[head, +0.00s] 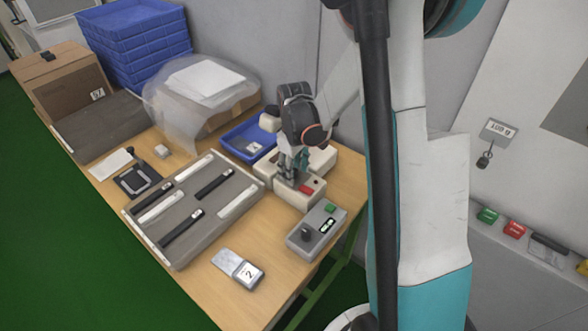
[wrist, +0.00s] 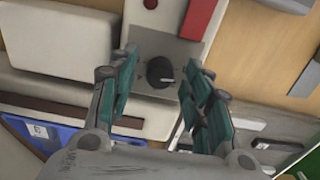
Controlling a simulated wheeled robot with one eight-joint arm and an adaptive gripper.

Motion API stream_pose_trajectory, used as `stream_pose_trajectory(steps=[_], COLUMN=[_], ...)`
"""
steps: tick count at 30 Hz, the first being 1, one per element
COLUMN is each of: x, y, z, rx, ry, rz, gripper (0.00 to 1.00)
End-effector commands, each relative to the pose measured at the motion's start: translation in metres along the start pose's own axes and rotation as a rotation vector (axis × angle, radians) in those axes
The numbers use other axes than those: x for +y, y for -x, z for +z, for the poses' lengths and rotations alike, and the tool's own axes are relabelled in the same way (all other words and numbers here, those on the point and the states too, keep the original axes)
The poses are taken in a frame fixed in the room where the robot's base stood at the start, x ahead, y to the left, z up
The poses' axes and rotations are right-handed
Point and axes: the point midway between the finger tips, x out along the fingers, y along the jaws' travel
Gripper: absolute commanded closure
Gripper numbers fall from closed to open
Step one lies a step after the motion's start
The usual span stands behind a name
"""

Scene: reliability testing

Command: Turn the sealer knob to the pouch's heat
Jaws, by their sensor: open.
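In the head view my gripper (head: 290,168) is low over the sealer and hides the knob. A labelled item, perhaps the pouch, lies in the blue tray (head: 230,143); its marking is too small to read surely.
A grey control box (head: 318,232) with a dark knob and green button stands in front of the sealer. A silver packet (head: 230,260) labelled 2 lies near the front edge. A grey slotted rack (head: 165,248) holds black and white strips. Blue crates (head: 140,45) stand behind.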

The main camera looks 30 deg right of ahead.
Motion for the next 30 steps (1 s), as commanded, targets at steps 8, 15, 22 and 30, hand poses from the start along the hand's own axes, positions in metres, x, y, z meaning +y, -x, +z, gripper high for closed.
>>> stream_pose_trajectory(steps=[8, 15, 22, 30], x=[0.0, -0.0001, 0.0, 0.0001], y=[0.0003, 0.0002, -0.0002, -0.0006], z=[0.0, 0.0, 0.0, 0.0001], rx=[0.0, 0.0, -0.002, -0.003], ry=[0.0, -0.008, -0.081, -0.282], rz=[0.0, 0.0, -0.001, -0.001], gripper=[1.0, 1.0, 1.0, 1.0])
